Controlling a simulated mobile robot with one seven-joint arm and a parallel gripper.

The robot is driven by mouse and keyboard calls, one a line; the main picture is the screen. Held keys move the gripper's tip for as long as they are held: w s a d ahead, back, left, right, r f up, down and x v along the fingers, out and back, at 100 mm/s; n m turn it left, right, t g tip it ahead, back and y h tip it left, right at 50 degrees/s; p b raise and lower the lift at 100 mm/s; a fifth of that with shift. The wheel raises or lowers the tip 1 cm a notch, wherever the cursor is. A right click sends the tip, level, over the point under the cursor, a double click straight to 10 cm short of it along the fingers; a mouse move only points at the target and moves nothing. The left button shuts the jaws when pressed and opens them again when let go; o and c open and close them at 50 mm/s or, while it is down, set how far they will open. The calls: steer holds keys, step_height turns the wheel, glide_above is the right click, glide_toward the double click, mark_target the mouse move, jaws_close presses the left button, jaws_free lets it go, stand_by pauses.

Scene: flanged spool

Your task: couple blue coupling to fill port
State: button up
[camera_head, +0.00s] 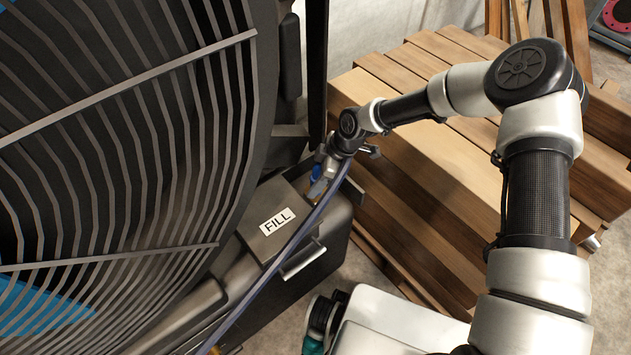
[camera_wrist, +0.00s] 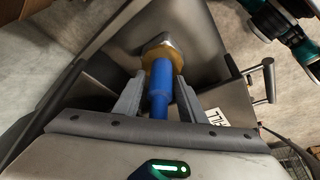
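The blue coupling (camera_wrist: 160,88) lies between the two fingers of my gripper (camera_wrist: 159,82) in the wrist view, and the fingers appear closed on its sides. Its far end points at a brass-coloured fitting with a silver tip (camera_wrist: 162,52) and overlaps it in the picture; I cannot tell whether they touch or are joined. In the head view my gripper (camera_head: 325,172) is beside the box with the FILL label (camera_head: 277,222), and a bit of the blue coupling (camera_head: 316,171) shows. A dark blue hose (camera_head: 290,245) runs from the gripper toward the lower left.
A large dark slatted guard (camera_head: 130,130) fills the left of the head view, close to my gripper. Stacked wooden beams (camera_head: 450,170) stand behind and right of my arm. A metal handle (camera_wrist: 268,80) sticks out beside the FILL box in the wrist view.

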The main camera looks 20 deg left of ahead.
steer(key=shift+o, duration=0.8)
steer(key=p+v, duration=0.3)
steer(key=v, duration=1.4)
steer(key=shift+r, duration=0.25)
